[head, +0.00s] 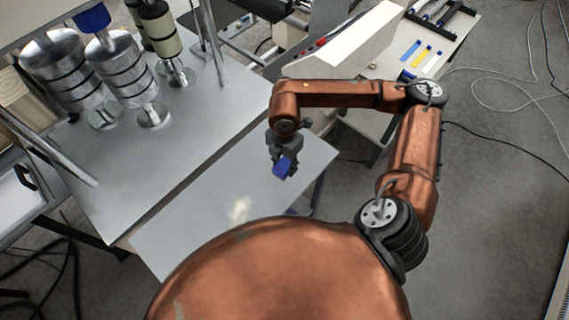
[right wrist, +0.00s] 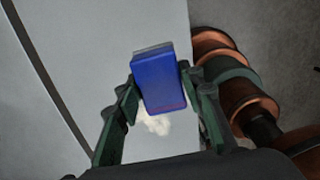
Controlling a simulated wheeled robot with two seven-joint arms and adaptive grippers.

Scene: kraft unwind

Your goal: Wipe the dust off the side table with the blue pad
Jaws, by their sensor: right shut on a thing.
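The side table (head: 185,240) is a pale grey top in front of the larger grey table. A whitish dust patch (head: 239,210) lies on it, left of my right gripper. My right gripper (head: 285,165) is shut on the blue pad (head: 283,168) over the right part of the side table. In the right wrist view the blue pad (right wrist: 159,82) sits between the fingers, and the dust patch (right wrist: 157,125) shows just below it, partly hidden by the gripper. I cannot tell whether the pad touches the table. My left gripper is not in view.
The larger grey table (head: 150,150) holds several metal rollers (head: 60,70) and upright rods, with a narrow gap to the side table. A white machine housing (head: 335,50) and a bench with coloured strips (head: 420,58) stand behind. Cables (head: 500,80) lie on the floor at right.

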